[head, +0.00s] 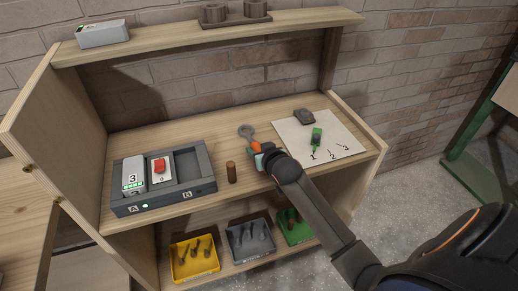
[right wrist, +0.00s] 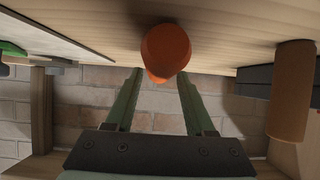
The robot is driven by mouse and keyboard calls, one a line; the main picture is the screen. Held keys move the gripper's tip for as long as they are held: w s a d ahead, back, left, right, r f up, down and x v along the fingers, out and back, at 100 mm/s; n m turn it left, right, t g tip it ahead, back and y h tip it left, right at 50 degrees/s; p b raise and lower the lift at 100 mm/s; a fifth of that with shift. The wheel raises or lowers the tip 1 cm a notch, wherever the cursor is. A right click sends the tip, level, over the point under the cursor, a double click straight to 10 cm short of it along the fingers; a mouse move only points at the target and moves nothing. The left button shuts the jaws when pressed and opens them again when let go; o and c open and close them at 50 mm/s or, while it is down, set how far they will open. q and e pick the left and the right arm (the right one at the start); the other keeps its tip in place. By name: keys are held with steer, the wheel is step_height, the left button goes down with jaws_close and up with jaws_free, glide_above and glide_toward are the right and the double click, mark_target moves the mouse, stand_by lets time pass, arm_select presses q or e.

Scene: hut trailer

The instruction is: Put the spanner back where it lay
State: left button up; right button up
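The spanner (head: 245,131) has a grey ring head and an orange handle. It is at the middle of the bench top, its head toward the back wall. My right gripper (head: 263,157) is at the near end of the handle. In the right wrist view, the orange handle (right wrist: 165,48) is close to the bench surface, and its end sits between the tips of my right gripper (right wrist: 161,72). The fingers are part-way together and appear shut on it. The ring head is hidden there. My left gripper is not in view.
A brown peg (head: 231,172) stands close left of the gripper. A grey tray (head: 150,207) with blocks stands further left. A white numbered sheet (head: 330,146) with a green item (head: 317,137) and a dark block (head: 304,117) lies right. Coloured bins (head: 180,272) sit below.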

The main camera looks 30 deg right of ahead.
steer(key=shift+o, duration=0.9)
steer(key=shift+r, duration=0.25)
steer(key=p+v, duration=0.1)
steer(key=v, duration=1.1)
steer(key=s+a+f+n+g+y, duration=0.1)
steer(key=s+a+f+n+y, duration=0.1)
steer(key=s+a+f, duration=0.5)
steer(key=s+a+f+n+g+y, duration=0.1)
steer(key=s+a+f+n+y, duration=0.1)
steer(key=s+a+f, duration=0.5)
steer(key=s+f+y, duration=0.1)
steer(key=s+f, duration=0.2)
steer(key=f, duration=0.4)
steer(key=shift+a+f+n+g, duration=0.25)
steer(key=shift+n+g, duration=0.05)
steer(key=shift+n, duration=0.1)
